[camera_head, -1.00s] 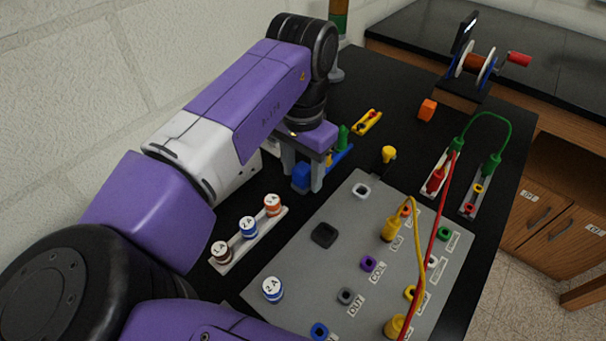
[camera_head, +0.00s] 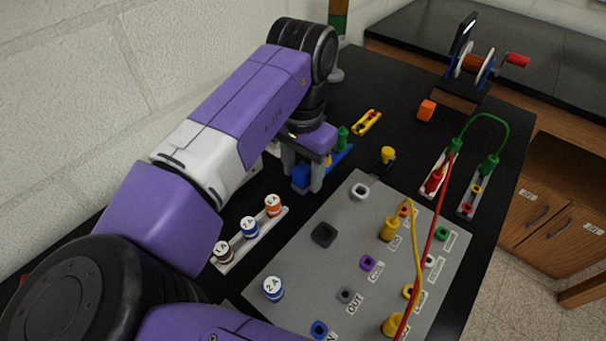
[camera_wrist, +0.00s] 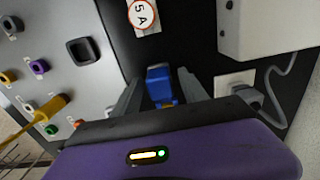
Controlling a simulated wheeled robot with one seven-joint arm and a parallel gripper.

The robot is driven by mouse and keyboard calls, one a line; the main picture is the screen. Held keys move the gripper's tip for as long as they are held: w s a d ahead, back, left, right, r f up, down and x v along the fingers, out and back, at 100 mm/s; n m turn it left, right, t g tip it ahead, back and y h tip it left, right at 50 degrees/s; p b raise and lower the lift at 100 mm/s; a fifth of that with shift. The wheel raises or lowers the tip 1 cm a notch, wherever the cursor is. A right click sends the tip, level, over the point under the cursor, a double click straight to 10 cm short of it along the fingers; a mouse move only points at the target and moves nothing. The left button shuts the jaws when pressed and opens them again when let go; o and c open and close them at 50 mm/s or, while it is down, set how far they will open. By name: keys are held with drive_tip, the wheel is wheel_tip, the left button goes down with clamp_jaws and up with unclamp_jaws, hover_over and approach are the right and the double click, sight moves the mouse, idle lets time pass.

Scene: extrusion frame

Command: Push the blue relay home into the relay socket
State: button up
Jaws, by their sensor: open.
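The blue relay (camera_head: 300,175) stands on the black bench beside the grey panel's far left edge. It also shows in the wrist view (camera_wrist: 160,82), between the two grey fingers. My gripper (camera_head: 303,180) is open and points down, its fingers on either side of the relay; I cannot tell whether they touch it. The black square socket (camera_head: 323,235) on the grey panel, likely the relay socket, looks empty. It also shows in the wrist view (camera_wrist: 83,50).
The grey panel (camera_head: 290,268) carries several small coloured sockets and yellow plugs. A rack of labelled round caps (camera_head: 249,228) lies left of it. A red lead (camera_head: 431,245) and a yellow lead cross its right side. Blue and green parts (camera_head: 342,140) are just behind my gripper.

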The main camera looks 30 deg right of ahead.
sight(303, 168)
idle(0.3)
clamp_jaws()
drive_tip(key=shift+r, duration=0.15)
drive_tip(key=shift+r+p, duration=2.85)
